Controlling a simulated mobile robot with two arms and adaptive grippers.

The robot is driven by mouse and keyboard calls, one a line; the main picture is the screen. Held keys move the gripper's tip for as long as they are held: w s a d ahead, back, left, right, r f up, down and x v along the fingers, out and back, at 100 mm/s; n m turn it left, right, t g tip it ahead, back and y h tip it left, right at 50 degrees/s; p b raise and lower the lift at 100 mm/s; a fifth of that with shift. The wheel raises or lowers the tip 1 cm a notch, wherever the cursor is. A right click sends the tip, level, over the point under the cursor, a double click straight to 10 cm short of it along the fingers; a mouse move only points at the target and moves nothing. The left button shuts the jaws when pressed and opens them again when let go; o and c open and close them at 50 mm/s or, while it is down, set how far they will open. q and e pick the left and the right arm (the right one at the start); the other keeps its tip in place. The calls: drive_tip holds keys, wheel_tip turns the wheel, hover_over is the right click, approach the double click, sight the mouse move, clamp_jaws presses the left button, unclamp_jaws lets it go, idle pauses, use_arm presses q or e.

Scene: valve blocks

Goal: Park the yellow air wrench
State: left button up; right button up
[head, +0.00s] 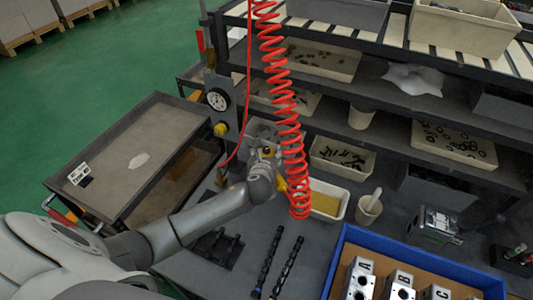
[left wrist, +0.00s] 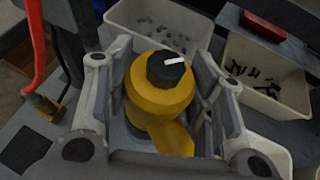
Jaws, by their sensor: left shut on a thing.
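The yellow air wrench (left wrist: 160,100) with its black round end sits between the two fingers of my left gripper (left wrist: 165,85) in the left wrist view. The gripper is shut on it. In the head view my left gripper (head: 267,153) is over the back part of the bench, and a bit of the yellow wrench (head: 281,184) shows beside it. The red coiled hose (head: 284,95) hangs in front and partly hides both. The wrench's lower end is hidden. My right gripper is not in view.
A post with a gauge (head: 217,99) stands left of the gripper. Bins of small parts, like the black-parts bin (head: 340,157), and a white cup (head: 369,209) stand close by on the right. A blue tray (head: 400,245) holds valve blocks. A grey cart (head: 130,150) stands left.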

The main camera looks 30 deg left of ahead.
use_arm(q)
drive_tip(key=shift+w+f+b, duration=0.1)
drive_tip(key=shift+f+b, duration=0.7)
drive_tip(key=shift+f, duration=0.4)
idle(0.4)
drive_tip(key=o, duration=1.4)
drive_tip(key=shift+s+f, duration=0.25)
drive_tip(key=shift+f, duration=0.1)
drive_tip(key=v, duration=1.2)
drive_tip(key=shift+w+d+r, duration=0.1)
drive_tip(key=shift+r, duration=0.15)
drive_tip(key=shift+f, duration=0.1)
